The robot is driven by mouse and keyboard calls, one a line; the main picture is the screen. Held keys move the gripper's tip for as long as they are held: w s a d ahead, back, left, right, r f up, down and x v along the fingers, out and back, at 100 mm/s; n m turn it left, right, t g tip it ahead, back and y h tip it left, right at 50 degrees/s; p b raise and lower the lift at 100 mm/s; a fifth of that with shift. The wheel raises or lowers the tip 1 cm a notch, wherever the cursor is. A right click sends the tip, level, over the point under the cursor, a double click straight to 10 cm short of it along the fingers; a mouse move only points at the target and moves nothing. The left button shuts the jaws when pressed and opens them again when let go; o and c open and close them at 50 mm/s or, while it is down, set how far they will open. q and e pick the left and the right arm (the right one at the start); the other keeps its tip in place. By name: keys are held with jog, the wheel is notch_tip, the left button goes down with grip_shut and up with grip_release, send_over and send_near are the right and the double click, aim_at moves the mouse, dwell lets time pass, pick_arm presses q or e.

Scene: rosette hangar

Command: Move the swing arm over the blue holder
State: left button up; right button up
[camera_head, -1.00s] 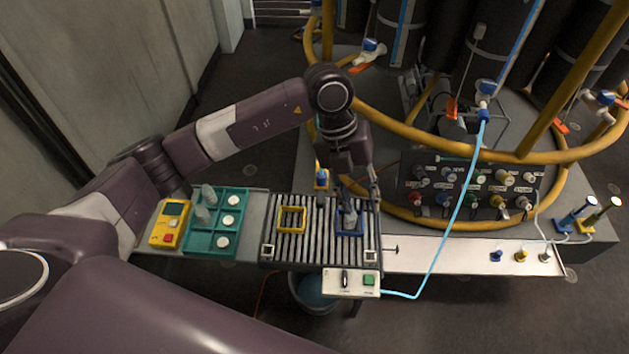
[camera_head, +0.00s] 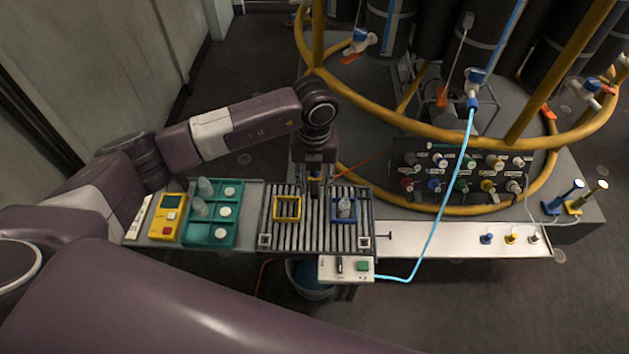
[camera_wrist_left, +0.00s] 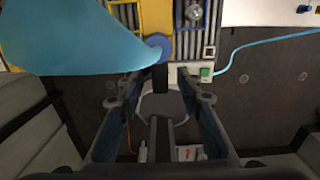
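The blue holder (camera_head: 343,209) is a square frame on the slatted conveyor, with a clear bottle (camera_head: 344,207) standing in it. The bottle and holder also show at the top of the left wrist view. My left gripper (camera_head: 315,188) points down at the conveyor's back edge, between the yellow and blue holders. Its fingers are apart in the left wrist view (camera_wrist_left: 158,98). There, a light-blue shape (camera_wrist_left: 85,38) and a blue disc (camera_wrist_left: 160,47) with a dark stem lie close; they may belong to the swing arm. In the head view my gripper hides this spot. My right gripper is out of view.
The yellow holder (camera_head: 287,208) on the conveyor is empty. A teal tray (camera_head: 190,232) with vials and white discs and a yellow device (camera_head: 167,214) stand left. A white control box (camera_head: 346,268) is in front. A knob panel (camera_head: 460,172) and yellow ring rails are behind.

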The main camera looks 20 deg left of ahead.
pick_arm(q)
jog(key=shift+c, duration=0.2)
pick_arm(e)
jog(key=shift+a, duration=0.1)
pick_arm(q)
grip_shut()
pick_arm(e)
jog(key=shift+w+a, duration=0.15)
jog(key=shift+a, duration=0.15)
pick_arm(q)
jog(key=shift+d, duration=0.15)
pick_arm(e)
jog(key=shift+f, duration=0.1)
pick_arm(q)
jog(key=w+d+n+b, duration=0.7)
jog(key=w+d+n, duration=0.2)
jog(key=d, duration=0.1)
jog(key=shift+d+n+b, duration=0.15)
jog(key=shift+n+b, duration=0.15)
jog(key=shift+b, duration=0.05)
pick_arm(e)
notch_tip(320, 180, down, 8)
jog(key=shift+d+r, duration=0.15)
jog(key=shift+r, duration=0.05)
